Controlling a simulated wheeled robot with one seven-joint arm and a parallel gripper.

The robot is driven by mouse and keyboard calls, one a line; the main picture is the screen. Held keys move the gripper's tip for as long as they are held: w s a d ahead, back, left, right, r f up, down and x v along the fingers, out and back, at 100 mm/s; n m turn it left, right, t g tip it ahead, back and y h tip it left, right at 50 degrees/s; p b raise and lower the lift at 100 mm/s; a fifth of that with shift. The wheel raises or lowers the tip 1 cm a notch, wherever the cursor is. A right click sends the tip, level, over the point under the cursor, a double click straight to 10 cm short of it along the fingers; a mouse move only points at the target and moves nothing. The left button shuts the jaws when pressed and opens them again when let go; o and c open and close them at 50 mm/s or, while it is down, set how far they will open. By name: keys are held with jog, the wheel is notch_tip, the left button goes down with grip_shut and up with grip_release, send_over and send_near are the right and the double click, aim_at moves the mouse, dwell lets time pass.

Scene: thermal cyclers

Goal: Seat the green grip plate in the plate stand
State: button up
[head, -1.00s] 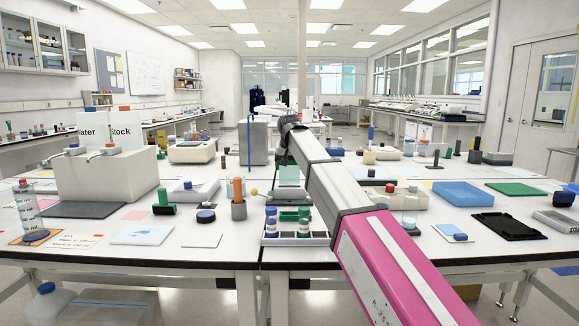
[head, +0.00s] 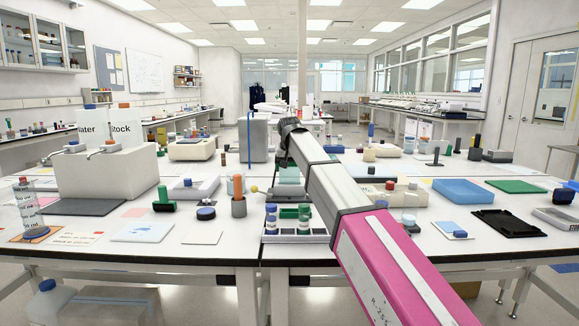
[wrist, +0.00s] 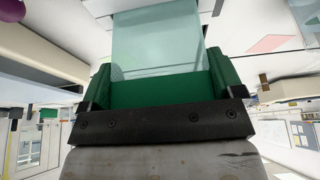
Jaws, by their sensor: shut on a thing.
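My gripper (wrist: 160,100) is shut on the green grip (wrist: 158,90) of a plate. The plate's clear, pale teal sheet (wrist: 157,38) extends away from the jaws in the wrist view. In the head view the teal sheet (head: 289,174) shows just left of my arm, above the middle of the bench; the jaws are hidden behind the arm. I cannot tell whether the sheet touches anything. I cannot make out the plate stand for certain in either view.
A grey rack (head: 293,238) with blue- and green-capped bottles stands near the bench's front edge, close to my arm. A blue tray (head: 463,192) and a black tray (head: 508,224) lie to the right.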

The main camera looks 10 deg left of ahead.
aim_at(289, 174)
jog(key=shift+f, duration=1.8)
jog(key=o, duration=0.8)
jog(key=shift+o, duration=0.2)
jog(key=v, duration=1.1)
jog(key=shift+f, duration=0.15)
